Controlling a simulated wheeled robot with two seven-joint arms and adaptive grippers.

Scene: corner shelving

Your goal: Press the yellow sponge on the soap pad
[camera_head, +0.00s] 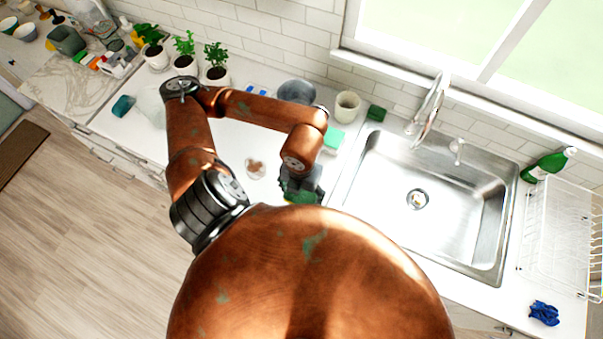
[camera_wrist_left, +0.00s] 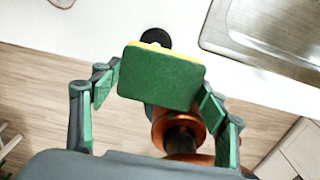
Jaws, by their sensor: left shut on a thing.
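My left gripper (camera_head: 302,188) is over the counter just left of the sink, low in front of my body. In the left wrist view, its fingers (camera_wrist_left: 160,82) are shut on the yellow sponge (camera_wrist_left: 165,78). The sponge's dark green scouring side faces the camera, and a yellow strip shows along its far edge. In the head view the sponge is mostly hidden by the gripper. A light green block (camera_head: 333,138) lies on the counter behind the gripper, beside the sink. I cannot tell for sure which thing is the soap pad. My right gripper is not in view.
The steel sink (camera_head: 350,190) with its faucet (camera_head: 430,105) is to the right. A dark green block (camera_head: 376,113) and a cream cup (camera_head: 346,105) stand behind. A small brown-and-white item (camera_head: 256,168) lies left of the gripper. A dish rack (camera_head: 562,235) is far right.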

